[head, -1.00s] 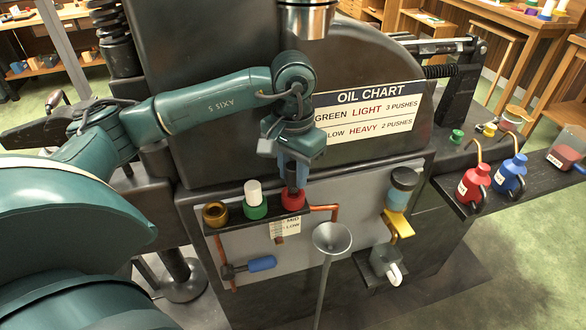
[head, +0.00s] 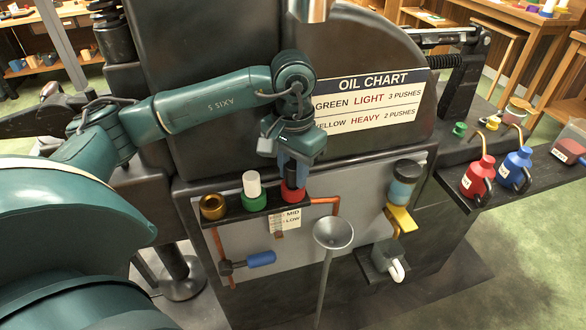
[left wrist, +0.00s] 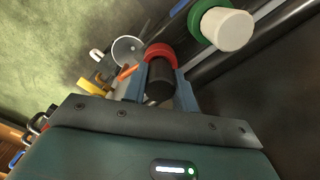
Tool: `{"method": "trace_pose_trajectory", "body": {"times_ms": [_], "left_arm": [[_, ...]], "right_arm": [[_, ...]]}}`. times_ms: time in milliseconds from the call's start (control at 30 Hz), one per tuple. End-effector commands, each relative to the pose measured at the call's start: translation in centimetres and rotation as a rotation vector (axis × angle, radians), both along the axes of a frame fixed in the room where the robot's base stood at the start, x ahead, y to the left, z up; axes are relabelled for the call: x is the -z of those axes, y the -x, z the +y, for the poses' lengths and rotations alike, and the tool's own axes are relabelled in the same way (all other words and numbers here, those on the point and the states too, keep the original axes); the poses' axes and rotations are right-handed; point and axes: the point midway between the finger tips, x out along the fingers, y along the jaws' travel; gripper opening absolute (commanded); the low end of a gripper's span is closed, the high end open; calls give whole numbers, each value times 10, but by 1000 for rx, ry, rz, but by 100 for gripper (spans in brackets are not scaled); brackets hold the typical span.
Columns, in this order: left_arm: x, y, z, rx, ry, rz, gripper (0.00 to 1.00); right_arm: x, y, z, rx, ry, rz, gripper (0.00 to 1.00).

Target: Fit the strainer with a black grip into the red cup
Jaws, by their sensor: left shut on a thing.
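The red cup (head: 294,198) is in a row on the shelf of the machine's front panel. The strainer with a black grip (left wrist: 161,82) stands at the red cup, which also shows in the left wrist view (left wrist: 158,50). Its black grip points up out of the cup toward my wrist; how deep the strainer sits is hidden. My left gripper (head: 291,182) is right above the red cup, its blue fingers pointing down and shut on the black grip. My right gripper is not in view.
A green cup with a white-gripped strainer (head: 252,188) and an empty-looking brass cup (head: 213,206) stand left of the red cup. A grey funnel (head: 333,232) stands in front. Red (head: 477,180) and blue (head: 515,168) oil cans stand on the right shelf.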

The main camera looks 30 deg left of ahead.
Motion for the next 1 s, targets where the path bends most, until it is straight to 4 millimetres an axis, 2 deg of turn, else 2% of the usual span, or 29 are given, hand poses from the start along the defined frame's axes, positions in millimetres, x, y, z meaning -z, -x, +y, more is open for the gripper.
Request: {"method": "trace_pose_trajectory", "body": {"times_ms": [33, 200, 233, 500, 833, 1000], "left_arm": [[3, 0, 0, 0, 0, 0, 0], [6, 0, 0, 0, 0, 0, 0], [5, 0, 0, 0, 0, 0, 29], [5, 0, 0, 0, 0, 0, 51], [5, 0, 0, 0, 0, 0, 53], [5, 0, 0, 0, 0, 0, 53]], "right_arm": [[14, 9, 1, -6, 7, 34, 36], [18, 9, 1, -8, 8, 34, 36], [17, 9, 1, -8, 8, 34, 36], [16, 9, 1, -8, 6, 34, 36], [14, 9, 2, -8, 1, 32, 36], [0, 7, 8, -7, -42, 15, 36]]}}
